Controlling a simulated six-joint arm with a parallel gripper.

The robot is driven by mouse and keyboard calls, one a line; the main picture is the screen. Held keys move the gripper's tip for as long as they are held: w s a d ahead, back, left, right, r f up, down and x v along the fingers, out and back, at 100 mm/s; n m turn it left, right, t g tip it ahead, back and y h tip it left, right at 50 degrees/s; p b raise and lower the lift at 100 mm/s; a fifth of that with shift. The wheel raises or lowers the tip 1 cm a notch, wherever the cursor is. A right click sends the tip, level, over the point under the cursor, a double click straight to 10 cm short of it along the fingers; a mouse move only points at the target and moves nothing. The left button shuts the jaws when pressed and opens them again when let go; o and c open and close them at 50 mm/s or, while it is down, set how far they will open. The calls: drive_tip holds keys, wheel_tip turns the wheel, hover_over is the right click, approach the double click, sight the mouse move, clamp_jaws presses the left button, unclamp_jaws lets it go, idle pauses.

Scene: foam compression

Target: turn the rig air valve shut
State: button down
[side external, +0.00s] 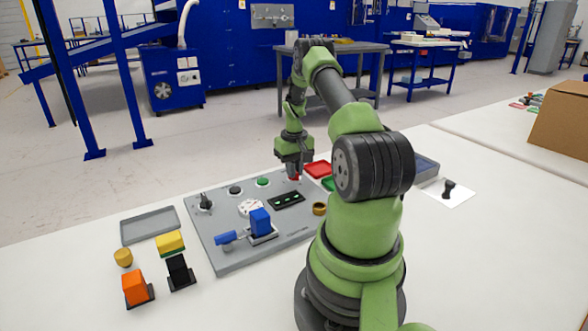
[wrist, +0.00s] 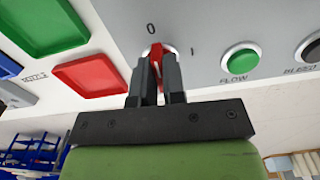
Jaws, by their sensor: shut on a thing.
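The red valve handle (wrist: 156,51) stands on the grey rig panel (wrist: 205,25), between the two fingers of my gripper (wrist: 157,62). My gripper is shut on it. In the wrist view the handle points roughly up, towards the "0" mark; the "I" mark lies to its right. The fingers hide the handle's lower part. In the side view my gripper (side external: 294,176) points down at the far right part of the panel (side external: 225,257), with a bit of red showing at its tips.
A green FLOW button (wrist: 239,58) and a dark BLEED button (wrist: 310,48) sit beside the valve. Red (side external: 317,169) and green trays lie just right of the panel. A blue block (side external: 260,221) stands in a fixture on the panel. Foam blocks stand at the front left.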

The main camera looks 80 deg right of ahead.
drive_tip(key=shift+n, duration=0.5)
drive_tip(key=c, duration=1.2)
unclamp_jaws()
wheel_tip(320, 180, up, 10)
drive_tip(key=w+a+r+n+t+h, duration=0.1)
drive_tip(key=w+a+r, duration=0.3)
drive_tip(key=a+r, duration=0.35)
drive_tip(key=w+a+r+n+t, duration=0.15)
drive_tip(key=w+a+r, duration=0.25)
drive_tip(key=a+r, duration=0.4)
drive_tip(key=s+a+r+n+t+y, duration=0.1)
drive_tip(key=s+a, duration=0.4)
drive_tip(key=a, duration=0.6)
drive_tip(key=s+a+r+n+t+y, duration=0.1)
drive_tip(key=s+a+t+y, duration=0.1)
drive_tip(key=s+a, duration=0.4)
drive_tip(key=a+t, duration=0.1)
drive_tip(key=a, duration=0.4)
drive_tip(key=shift+a+r+t, duration=0.2)
drive_tip(key=shift+r+t, duration=0.1)
drive_tip(key=shift+t, duration=0.05)
